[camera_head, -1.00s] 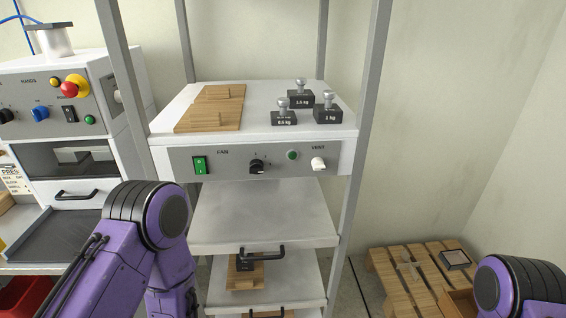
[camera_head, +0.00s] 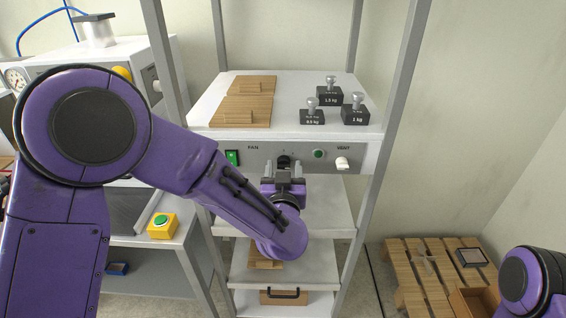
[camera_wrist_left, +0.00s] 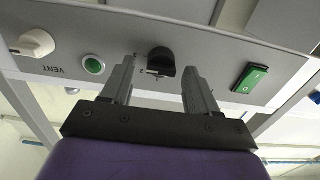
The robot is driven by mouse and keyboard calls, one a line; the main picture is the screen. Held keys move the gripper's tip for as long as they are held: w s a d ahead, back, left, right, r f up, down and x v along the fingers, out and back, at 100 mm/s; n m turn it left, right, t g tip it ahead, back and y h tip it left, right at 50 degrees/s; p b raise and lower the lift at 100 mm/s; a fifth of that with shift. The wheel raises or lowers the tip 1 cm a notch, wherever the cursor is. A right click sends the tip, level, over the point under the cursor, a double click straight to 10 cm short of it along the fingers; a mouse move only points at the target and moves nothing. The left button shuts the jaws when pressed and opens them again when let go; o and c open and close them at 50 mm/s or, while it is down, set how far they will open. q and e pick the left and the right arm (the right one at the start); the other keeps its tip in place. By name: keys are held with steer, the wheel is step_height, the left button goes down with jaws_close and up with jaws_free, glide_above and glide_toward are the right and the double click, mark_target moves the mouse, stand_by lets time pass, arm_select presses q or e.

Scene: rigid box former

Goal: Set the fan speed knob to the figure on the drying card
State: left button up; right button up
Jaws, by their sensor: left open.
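The black fan speed knob (camera_head: 284,160) is on the grey front panel, under the word FAN in the head view. It also shows in the left wrist view (camera_wrist_left: 161,60). My left gripper (camera_head: 284,172) is open and just in front of the knob. In the left wrist view its fingers (camera_wrist_left: 160,75) stand on either side of the knob's line, apart from it as far as I can tell. The knob's setting is too small to read. No drying card can be made out. My right gripper is out of view; only part of my right arm shows at the lower right.
A green rocker switch (camera_head: 232,157), a green button (camera_head: 318,154) and the white VENT knob (camera_head: 342,163) flank the knob. Wooden boards (camera_head: 247,110) and black weights (camera_head: 311,115) sit on top. Grey uprights (camera_head: 389,120) frame the rack. A wooden pallet (camera_head: 408,292) lies at right.

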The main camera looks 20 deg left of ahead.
arm_select(q)
steer(key=shift+w+a, duration=0.25)
steer(key=shift+w, duration=0.25)
steer(key=c, duration=1)
steer(key=shift+f+n, duration=0.1)
steer(key=shift+n, duration=0.2)
steer(key=n+b, duration=0.2)
steer(key=n, duration=0.2)
steer(key=shift+f+b, duration=0.1)
steer(key=shift+b, duration=0.2)
steer(key=shift+s+n+b, duration=0.1)
steer(key=shift+n+b, duration=0.85)
steer(key=shift+n, duration=1.15)
